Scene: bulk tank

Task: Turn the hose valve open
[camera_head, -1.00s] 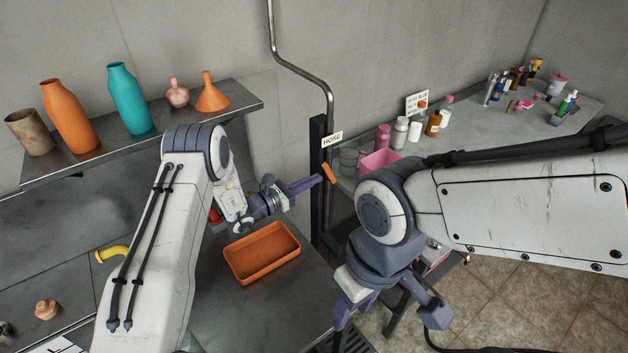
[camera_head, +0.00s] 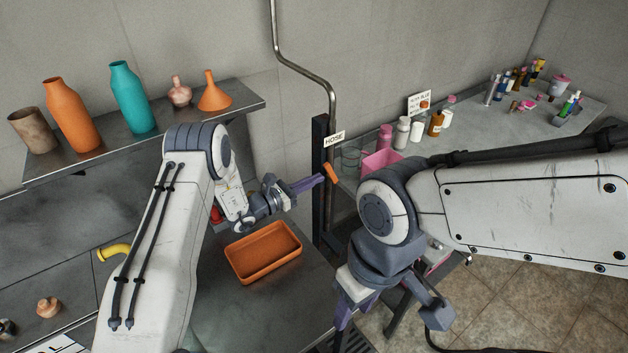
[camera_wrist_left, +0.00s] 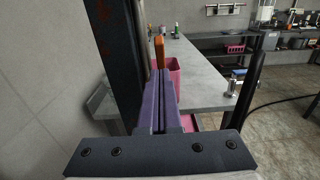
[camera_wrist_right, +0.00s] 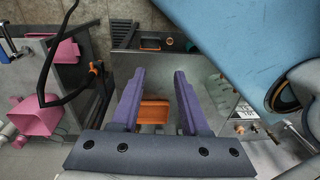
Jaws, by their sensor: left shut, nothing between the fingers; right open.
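The hose valve's orange handle (camera_head: 331,173) is on a dark upright post (camera_head: 320,150), under a white HOSE sign (camera_head: 335,138). My left gripper (camera_head: 322,179) is shut and empty, its purple fingertips right at the handle. In the left wrist view the orange handle (camera_wrist_left: 159,52) stands upright just beyond the closed fingertips (camera_wrist_left: 160,72); I cannot tell whether they touch. My right gripper (camera_wrist_right: 159,72) is open and empty, pointing down, lower and to the right in the head view. The valve body is mostly hidden behind the post and fingers.
An orange tray (camera_head: 264,252) lies on the metal counter below my left gripper. Bottles and a funnel (camera_head: 212,93) stand on the left shelf (camera_head: 150,140). A pink bin (camera_head: 380,162) and several bottles are on the right bench (camera_head: 480,125). Tiled floor shows at lower right.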

